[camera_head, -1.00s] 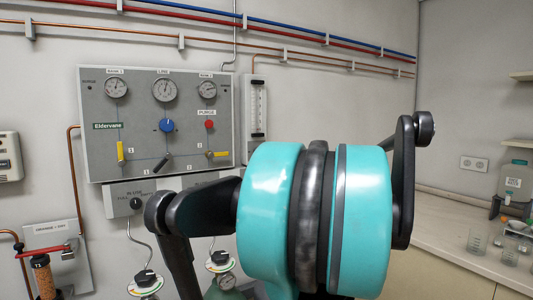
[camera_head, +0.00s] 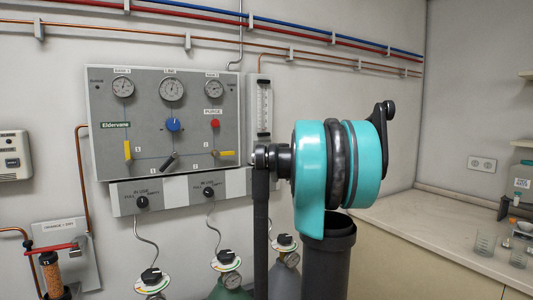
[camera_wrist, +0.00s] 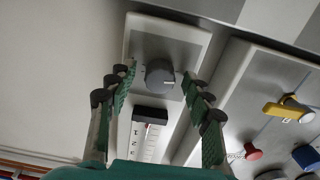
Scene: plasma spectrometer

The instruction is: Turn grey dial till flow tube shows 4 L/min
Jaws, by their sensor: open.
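The grey dial (camera_wrist: 160,73) is a round knob with a pale pointer line, on a light plate in the wrist view. The green-padded fingers of my gripper (camera_wrist: 158,84) are open, one on each side of the dial, with gaps showing between them and it. The flow tube (camera_wrist: 147,146) is below the dial in this view, partly cut off by my gripper. Its reading is too small to tell. The flow tube (camera_head: 264,105) also shows in the head view, upright right of the panel. There the dial and my gripper are hidden behind my arm.
The gas panel (camera_head: 220,138) carries gauges, a blue knob (camera_head: 173,124), a red knob (camera_head: 215,123) and yellow levers. In the wrist view, the red knob (camera_wrist: 252,152) and a yellow lever (camera_wrist: 289,109) lie right of my gripper. Cylinders stand below; a counter (camera_head: 420,215) is at right.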

